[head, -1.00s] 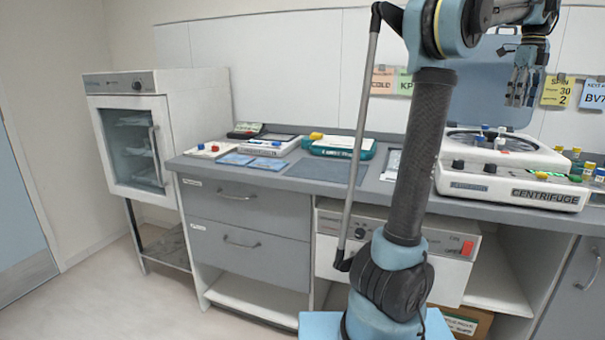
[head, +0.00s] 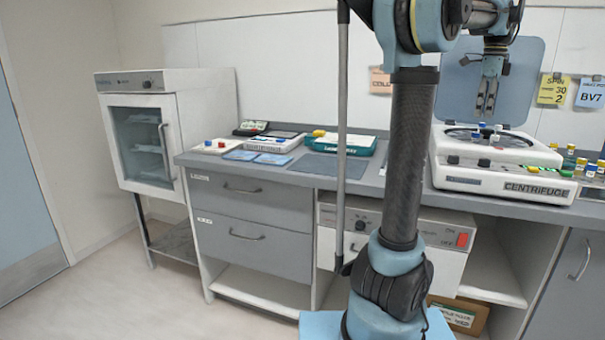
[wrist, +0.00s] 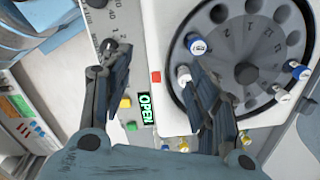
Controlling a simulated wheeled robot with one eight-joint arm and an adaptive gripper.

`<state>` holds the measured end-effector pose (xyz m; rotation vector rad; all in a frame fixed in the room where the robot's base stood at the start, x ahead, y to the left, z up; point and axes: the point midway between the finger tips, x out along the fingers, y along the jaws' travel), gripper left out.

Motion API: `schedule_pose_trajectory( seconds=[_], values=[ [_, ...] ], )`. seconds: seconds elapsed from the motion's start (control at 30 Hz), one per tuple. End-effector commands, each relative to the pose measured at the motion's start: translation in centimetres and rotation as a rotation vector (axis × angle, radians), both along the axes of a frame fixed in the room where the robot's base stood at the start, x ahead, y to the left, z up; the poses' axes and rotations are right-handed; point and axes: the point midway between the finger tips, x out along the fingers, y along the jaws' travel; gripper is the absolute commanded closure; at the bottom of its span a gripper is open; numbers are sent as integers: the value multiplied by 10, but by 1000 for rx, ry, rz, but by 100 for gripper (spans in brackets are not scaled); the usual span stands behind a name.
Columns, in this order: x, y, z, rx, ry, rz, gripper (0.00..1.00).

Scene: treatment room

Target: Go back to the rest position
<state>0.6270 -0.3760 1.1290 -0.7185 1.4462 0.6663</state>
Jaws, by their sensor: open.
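My gripper (head: 486,108) hangs fingers down above the white centrifuge (head: 468,181), in front of its raised blue-grey lid (head: 530,60). In the wrist view my gripper (wrist: 155,78) is spread open with nothing between the fingers. Below it there are the centrifuge's OPEN display (wrist: 146,109) and the round rotor (wrist: 238,55). The right finger covers part of the rotor's edge and one white-capped tube (wrist: 184,77) is close beside that finger.
Several colour-capped tubes (head: 580,166) stand right of the centrifuge. A teal-edged device (head: 340,146), blue packets (head: 272,159) and a dark mat (head: 333,167) lie on the counter to the left. A glass-fronted cabinet (head: 145,145) stands at far left. Open floor (head: 130,300) lies in front.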

Motion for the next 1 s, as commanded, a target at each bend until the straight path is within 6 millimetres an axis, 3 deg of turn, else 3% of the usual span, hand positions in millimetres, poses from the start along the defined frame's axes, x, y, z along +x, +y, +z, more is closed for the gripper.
schedule_pose_trajectory(
  seconds=[0.1, 0.27, 0.5, 0.8, 1.0],
  values=[
    [0, 49, -19, -11, -5, 185, 45],
    [-7, 112, -50, -32, -15, 462, 45],
    [-33, 198, -105, -66, -27, 874, 45],
    [-85, 284, -189, -116, -40, 1382, 45],
    [-125, 327, -251, -155, -49, 1710, 45]
  ],
)
